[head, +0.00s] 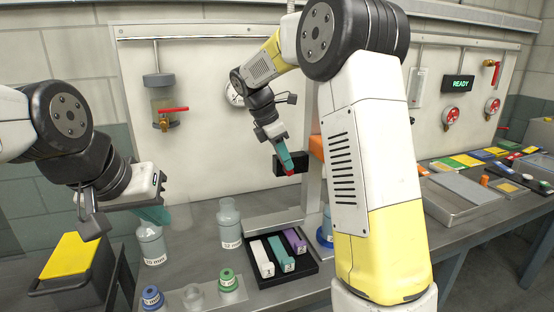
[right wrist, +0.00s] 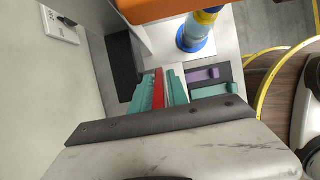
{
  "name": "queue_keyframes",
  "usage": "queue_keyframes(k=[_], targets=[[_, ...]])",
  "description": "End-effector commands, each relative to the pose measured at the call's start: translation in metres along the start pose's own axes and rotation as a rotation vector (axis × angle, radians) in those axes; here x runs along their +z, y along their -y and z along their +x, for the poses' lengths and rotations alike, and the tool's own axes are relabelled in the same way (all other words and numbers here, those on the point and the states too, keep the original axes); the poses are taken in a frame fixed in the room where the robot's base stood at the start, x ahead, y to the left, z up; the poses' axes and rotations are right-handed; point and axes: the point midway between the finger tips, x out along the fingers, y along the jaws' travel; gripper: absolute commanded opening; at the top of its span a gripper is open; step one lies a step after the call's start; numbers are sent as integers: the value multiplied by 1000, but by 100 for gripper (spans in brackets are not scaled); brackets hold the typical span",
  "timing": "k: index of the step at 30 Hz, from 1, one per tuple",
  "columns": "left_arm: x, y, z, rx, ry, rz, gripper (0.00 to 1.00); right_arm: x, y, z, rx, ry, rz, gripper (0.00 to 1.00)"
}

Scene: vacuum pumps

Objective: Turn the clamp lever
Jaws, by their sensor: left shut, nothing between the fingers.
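A red lever (right wrist: 158,88) shows between the teal fingers of my right gripper (right wrist: 160,90) in the right wrist view. The fingers lie close along both its sides; I cannot tell whether they press on it. In the head view, my right gripper (head: 284,160) points down at the red lever (head: 289,166), by a black block (head: 291,164) near the back wall. The fingers hide part of the lever. My left gripper (head: 152,214) is shut and empty, above the bench's left part, near a grey bottle (head: 152,245).
Another red-handled valve (head: 173,109) is on the wall panel. A second bottle (head: 229,222) stands beside a black tray (head: 275,273) holding white, teal and purple blocks. An orange part (head: 316,147) is right of my right gripper. A yellow-topped bin (head: 72,254) stands left.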

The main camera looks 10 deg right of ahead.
Motion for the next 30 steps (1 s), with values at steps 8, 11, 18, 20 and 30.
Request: queue_keyframes(k=[8, 11, 18, 20, 30], targets=[[0, 0, 0, 0, 0, 0, 0, 0, 0, 0, 0, 0, 0, 2], [0, 0, 0, 0, 0, 0, 0, 0, 0, 0, 0, 0, 0, 0], [0, 0, 0, 0, 0, 0, 0, 0, 0, -1, 0, 0, 0, 0], [0, 0, 0, 0, 0, 0, 0, 0, 0, -1, 0, 0, 0, 0], [0, 0, 0, 0, 0, 0, 0, 0, 0, -1, 0, 0, 0, 0]])
